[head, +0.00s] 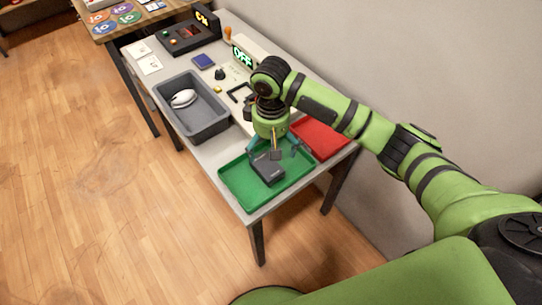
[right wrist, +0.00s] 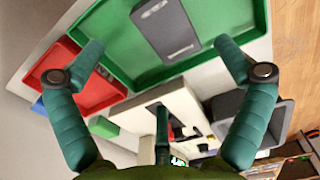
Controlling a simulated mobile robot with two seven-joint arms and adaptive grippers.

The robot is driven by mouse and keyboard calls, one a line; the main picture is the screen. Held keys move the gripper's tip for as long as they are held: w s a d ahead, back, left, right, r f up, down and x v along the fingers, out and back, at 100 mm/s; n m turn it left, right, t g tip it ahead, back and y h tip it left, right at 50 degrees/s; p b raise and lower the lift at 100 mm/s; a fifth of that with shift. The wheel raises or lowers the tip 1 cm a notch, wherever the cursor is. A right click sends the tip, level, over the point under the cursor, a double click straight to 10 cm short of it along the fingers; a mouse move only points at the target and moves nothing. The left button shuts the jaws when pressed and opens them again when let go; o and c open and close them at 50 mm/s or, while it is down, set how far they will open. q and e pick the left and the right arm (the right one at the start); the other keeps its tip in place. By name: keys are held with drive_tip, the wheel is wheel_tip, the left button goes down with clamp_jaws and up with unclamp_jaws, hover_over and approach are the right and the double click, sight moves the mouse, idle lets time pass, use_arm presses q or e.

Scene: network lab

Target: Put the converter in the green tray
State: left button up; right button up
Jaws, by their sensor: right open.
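The converter is a dark grey box (head: 267,167) lying in the green tray (head: 236,192) at the near end of the table. In the right wrist view the converter (right wrist: 165,28) lies on the floor of the green tray (right wrist: 112,36), apart from the fingers. My right gripper (head: 275,151) is above the tray, over the converter. Its teal fingers (right wrist: 160,58) are spread wide with nothing between them. My left gripper is not in view.
A red tray (head: 318,139) stands beside the green one, near the wall. A grey bin (head: 203,125) with a white mouse-like object (head: 183,98) is further along the table.

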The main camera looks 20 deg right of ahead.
drive_tip(key=shift+r, duration=1.9)
